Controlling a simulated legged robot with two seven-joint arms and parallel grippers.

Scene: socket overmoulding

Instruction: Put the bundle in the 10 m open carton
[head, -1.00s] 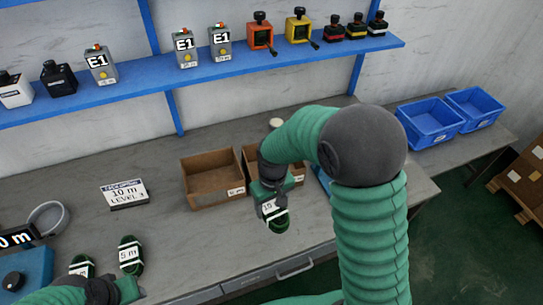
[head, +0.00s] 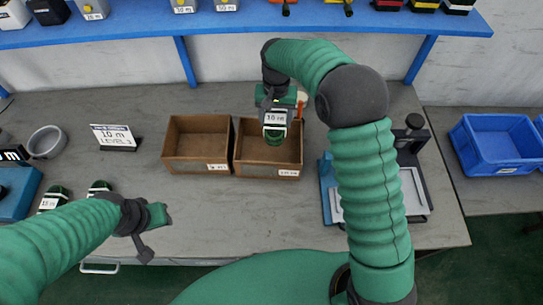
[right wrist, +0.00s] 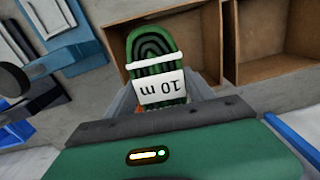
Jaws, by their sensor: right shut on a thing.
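The bundle (head: 274,135) is a green coil with white bands and a "10 m" label. My right gripper (head: 275,108) is shut on it and holds it over the right open carton (head: 252,168). The bundle also shows in the right wrist view (right wrist: 162,58), with its label upside down. The right carton is brown, looks empty, and has a small front label that seems to read 10 m. A similar left carton (head: 186,166) stands beside it, also empty. My left gripper (head: 148,230) is low over the front left of the table, with nothing visible in it.
Two more green bundles (head: 99,187) (head: 52,199) lie at the left, partly behind my left arm. A "10 m level 3" sign (head: 115,137) and a grey ring (head: 46,141) stand behind. A blue-and-grey device (head: 415,190) is at the right, with blue bins (head: 497,145) beyond.

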